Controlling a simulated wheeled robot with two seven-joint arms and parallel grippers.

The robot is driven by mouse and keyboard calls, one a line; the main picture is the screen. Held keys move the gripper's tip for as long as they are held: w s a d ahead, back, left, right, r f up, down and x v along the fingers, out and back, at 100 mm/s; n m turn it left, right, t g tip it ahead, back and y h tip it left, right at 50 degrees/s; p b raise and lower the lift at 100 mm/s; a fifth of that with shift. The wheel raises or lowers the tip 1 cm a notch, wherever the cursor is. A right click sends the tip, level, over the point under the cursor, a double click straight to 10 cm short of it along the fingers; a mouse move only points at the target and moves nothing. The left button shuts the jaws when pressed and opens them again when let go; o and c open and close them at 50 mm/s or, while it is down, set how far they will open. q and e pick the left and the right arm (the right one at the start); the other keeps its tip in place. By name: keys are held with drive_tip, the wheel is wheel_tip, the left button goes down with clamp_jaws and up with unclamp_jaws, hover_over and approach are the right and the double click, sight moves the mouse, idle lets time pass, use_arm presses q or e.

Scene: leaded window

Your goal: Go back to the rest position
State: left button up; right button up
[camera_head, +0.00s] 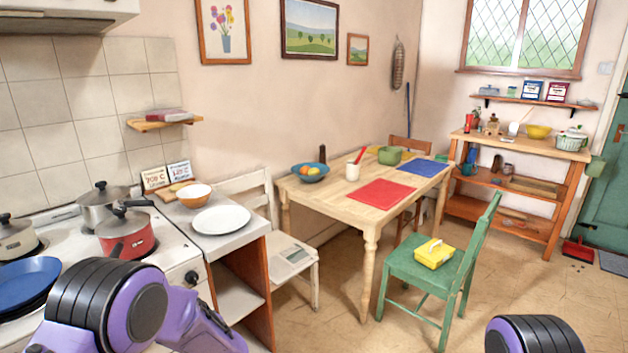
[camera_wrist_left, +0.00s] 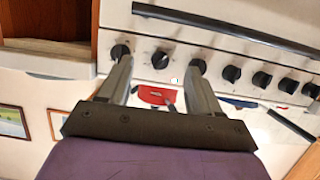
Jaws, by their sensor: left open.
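In the left wrist view my left gripper (camera_wrist_left: 157,85) is open. Its two fingers point towards the stove's front panel (camera_wrist_left: 215,65) with its row of black knobs, and nothing shows held between them. In the head view the purple and black links of my left arm are low at the left, in front of the stove (camera_head: 165,262); the left gripper itself is out of that view. Of my right arm only a black and purple part shows at the bottom right edge, and its gripper is out of view.
A counter (camera_head: 240,238) with a white plate (camera_head: 221,219) and a bowl (camera_head: 194,194) adjoins the stove. A red pot (camera_head: 127,240) and blue plates (camera_head: 25,282) stand on the stovetop. A wooden table (camera_head: 330,198), a white chair (camera_head: 290,262) and a green chair (camera_head: 415,275) stand ahead.

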use_arm(q)
drive_tip(key=s+f+m+g+h, duration=0.1)
drive_tip(key=s+f+h, duration=0.1)
drive_tip(key=s+f, duration=0.5)
drive_tip(key=s+d+f+h, duration=0.1)
drive_tip(key=s+f+h, duration=0.2)
drive_tip(key=s+f, duration=0.4)
drive_tip(key=s, duration=0.5)
drive_tip(key=shift+f+m+g, duration=0.3)
drive_tip(key=shift+m+g, duration=0.1)
drive_tip(key=s+f+g, duration=0.1)
drive_tip(key=s, duration=0.5)
drive_tip(key=s+d+f+g+h, duration=0.1)
drive_tip(key=s+f+g, duration=0.1)
drive_tip(key=s, duration=0.5)
drive_tip(key=s+f+m+g+h, duration=0.1)
drive_tip(key=s, duration=0.6)
drive_tip(key=shift+s+d+f+g, duration=0.25)
drive_tip(key=shift+f+g, duration=0.05)
drive_tip(key=shift+f, duration=0.05)
drive_tip(key=shift+c, duration=0.3)
